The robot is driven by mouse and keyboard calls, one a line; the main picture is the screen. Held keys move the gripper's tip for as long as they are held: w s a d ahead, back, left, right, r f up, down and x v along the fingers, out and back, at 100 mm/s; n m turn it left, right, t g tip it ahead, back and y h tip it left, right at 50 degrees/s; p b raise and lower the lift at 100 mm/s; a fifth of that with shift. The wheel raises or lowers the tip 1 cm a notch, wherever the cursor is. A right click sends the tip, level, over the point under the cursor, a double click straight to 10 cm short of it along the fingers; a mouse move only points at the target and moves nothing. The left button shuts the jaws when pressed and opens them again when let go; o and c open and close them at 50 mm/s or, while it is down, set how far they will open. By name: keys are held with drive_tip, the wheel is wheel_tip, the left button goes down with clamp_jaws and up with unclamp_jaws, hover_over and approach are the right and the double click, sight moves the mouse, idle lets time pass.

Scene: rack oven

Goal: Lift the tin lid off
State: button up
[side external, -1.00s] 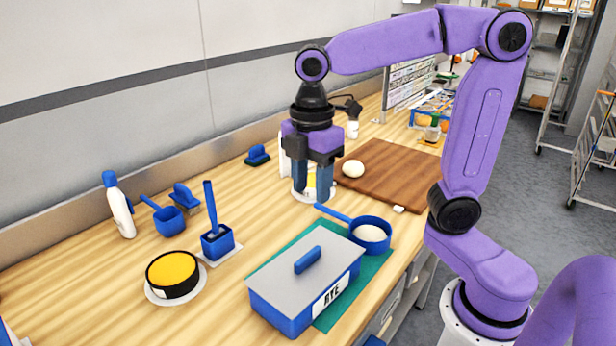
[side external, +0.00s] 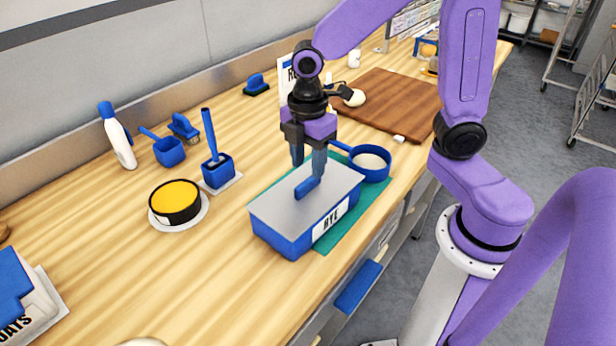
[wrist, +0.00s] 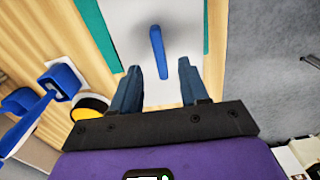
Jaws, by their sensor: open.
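The blue tin (side external: 284,237) labelled RYE stands on a green mat (side external: 373,212) near the bench's front edge. Its flat grey lid (side external: 275,208) lies on top, with a blue bar handle (side external: 308,187) in the middle. My gripper (side external: 308,166) is open and empty, pointing down above the lid close to the handle. In the wrist view the handle (wrist: 158,50) lies ahead of the fingertips, roughly centred between the two blue fingers (wrist: 160,72). I cannot tell whether a finger touches the lid.
A blue cup with a long handle (side external: 371,163) holding something white stands just right of the tin. A round yellow-topped tub (side external: 175,202) and a blue pot with an upright handle (side external: 217,170) stand left. A brown board (side external: 390,100) lies behind.

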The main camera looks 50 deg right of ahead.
sight(308, 180)
drive_tip(key=shift+f, duration=2.5)
clamp_jaws()
